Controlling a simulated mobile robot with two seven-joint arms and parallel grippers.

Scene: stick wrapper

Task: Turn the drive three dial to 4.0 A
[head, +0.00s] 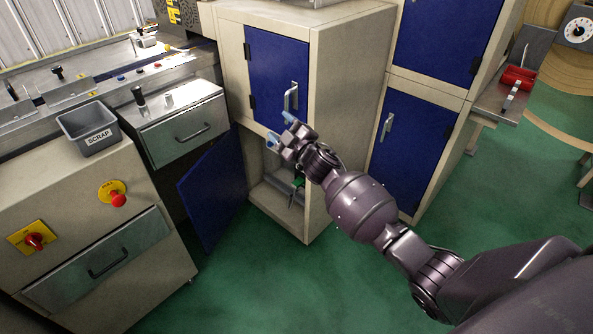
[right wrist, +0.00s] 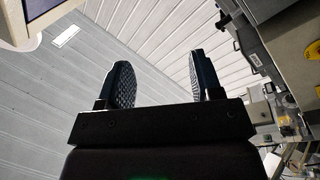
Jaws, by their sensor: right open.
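My right gripper (head: 281,129) is in front of the tall beige cabinet (head: 345,75), near the bottom of its closed upper blue door (head: 270,62). Its blue-tipped fingers are apart, and I see nothing between them. The right wrist view also shows the open fingers (right wrist: 160,84) with corrugated wall panels behind. Below, a lower blue door (head: 216,190) stands swung open to the left. The compartment (head: 272,200) behind it is partly hidden by my right arm. I cannot make out the drive three dial or its reading in either view. My left gripper is not in view.
A green-handled item (head: 299,182) shows in the lower compartment. A grey scrap bin (head: 88,128) stands on the left bench, with red knobs (head: 118,199) on its front. Another closed blue door (head: 408,150) is at right. A red object (head: 519,78) lies on the right-hand bench. Green floor is clear in front.

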